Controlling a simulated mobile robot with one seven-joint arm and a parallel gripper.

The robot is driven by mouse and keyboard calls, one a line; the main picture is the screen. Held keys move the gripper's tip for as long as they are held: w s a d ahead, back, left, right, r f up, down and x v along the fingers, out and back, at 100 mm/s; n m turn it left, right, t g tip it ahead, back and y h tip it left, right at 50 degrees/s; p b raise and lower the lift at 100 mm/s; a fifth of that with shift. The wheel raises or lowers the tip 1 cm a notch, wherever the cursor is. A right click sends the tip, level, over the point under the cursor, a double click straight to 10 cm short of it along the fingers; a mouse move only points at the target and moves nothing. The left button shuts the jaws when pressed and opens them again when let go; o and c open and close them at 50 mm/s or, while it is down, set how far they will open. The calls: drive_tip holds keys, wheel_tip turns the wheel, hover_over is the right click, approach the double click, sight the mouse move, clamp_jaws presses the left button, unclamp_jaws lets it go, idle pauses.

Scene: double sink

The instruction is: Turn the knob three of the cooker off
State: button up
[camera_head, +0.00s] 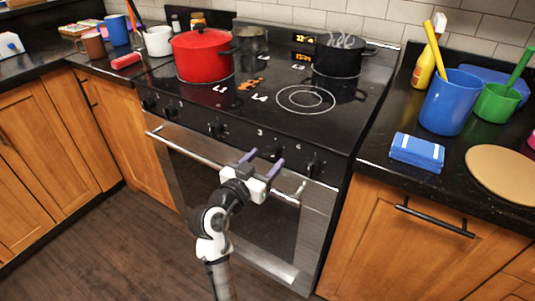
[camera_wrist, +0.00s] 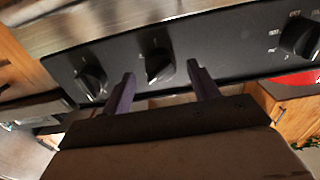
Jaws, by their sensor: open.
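The cooker (camera_head: 330,195) has a black front panel with a row of black knobs. A small white mark like a 3 shows on the panel above the knob in front of my gripper, which I take as knob three (camera_head: 270,150). My gripper (camera_head: 262,160) is open, its two purple fingers pointing at the panel on either side of this knob. In the wrist view knob three (camera_wrist: 157,65) shows between and beyond the fingertips (camera_wrist: 163,77), with space on both sides. I cannot tell whether the tips reach around it. Its pointer setting is hard to read.
Neighbouring knobs sit at right (camera_head: 313,168) and left (camera_head: 217,129). The oven handle (camera_head: 205,160) runs below the panel, under my gripper. A red pot (camera_head: 202,55) and a steaming black pot (camera_head: 338,56) stand on the cooktop. The floor (camera_head: 110,245) at front left is clear.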

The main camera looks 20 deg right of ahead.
drive_tip(key=shift+x, duration=1)
drive_tip(key=c, duration=1)
drive_tip(key=shift+o, duration=0.2)
